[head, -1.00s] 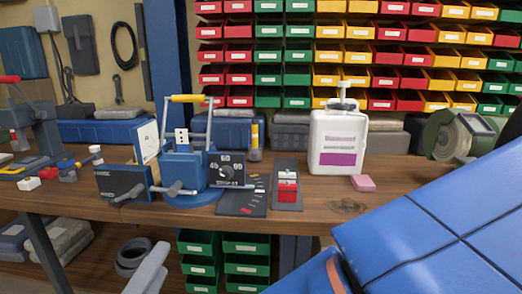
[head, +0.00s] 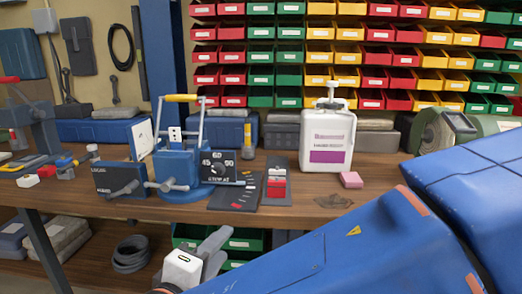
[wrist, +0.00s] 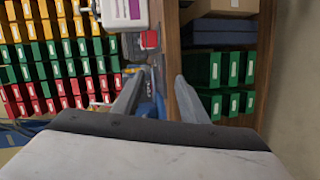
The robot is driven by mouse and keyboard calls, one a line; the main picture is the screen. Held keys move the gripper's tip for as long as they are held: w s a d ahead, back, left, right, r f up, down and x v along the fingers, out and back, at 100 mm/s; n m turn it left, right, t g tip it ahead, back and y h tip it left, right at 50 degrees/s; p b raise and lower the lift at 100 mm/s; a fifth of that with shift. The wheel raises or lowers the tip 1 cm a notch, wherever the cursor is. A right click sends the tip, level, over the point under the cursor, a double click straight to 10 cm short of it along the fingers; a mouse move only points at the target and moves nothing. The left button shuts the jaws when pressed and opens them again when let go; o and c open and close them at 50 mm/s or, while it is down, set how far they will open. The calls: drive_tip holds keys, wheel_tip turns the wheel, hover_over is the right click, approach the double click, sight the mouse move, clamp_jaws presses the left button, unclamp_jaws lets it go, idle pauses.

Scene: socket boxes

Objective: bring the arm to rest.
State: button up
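My gripper (head: 205,252) shows at the lower middle of the head view, in front of the bench's front edge. In the wrist view its two fingers (wrist: 160,85) stand apart with nothing between them, so it is open and empty. My blue arm fills the lower right of the head view. The wrist view is turned sideways, with the bench edge and red, yellow and green bins beyond the fingers.
Green drawers (wrist: 208,70) and a black coil (head: 131,254) are below the bench.

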drive_tip(key=w+d+f+m+g+h, duration=0.1)
drive_tip(key=w+d+f+m+g, duration=0.2)
drive_tip(key=d, duration=0.8)
drive_tip(key=w+d+f+m+g+h, duration=0.1)
drive_tip(key=w+d+f+g, duration=0.25)
drive_tip(key=d, duration=0.65)
drive_tip(key=s+d+f+m+g+y, duration=0.1)
drive_tip(key=s+d+f+m+y, duration=0.1)
drive_tip(key=d, duration=0.6)
drive_tip(key=s+d+f+m+g+y, duration=0.2)
drive_tip(key=s+d+f+m+y, duration=0.1)
drive_tip(key=s+d+m, duration=0.3)
drive_tip(key=shift+s+d+f+m+y, duration=0.15)
drive_tip(key=shift+s+d+m+y, duration=0.15)
drive_tip(key=shift+s+d+y, duration=0.9)
drive_tip(key=shift+s+a+g+h, duration=0.1)
drive_tip(key=shift+s+g+h, duration=0.05)
drive_tip(key=shift+g+h, duration=0.15)
drive_tip(key=shift+o, duration=0.5)
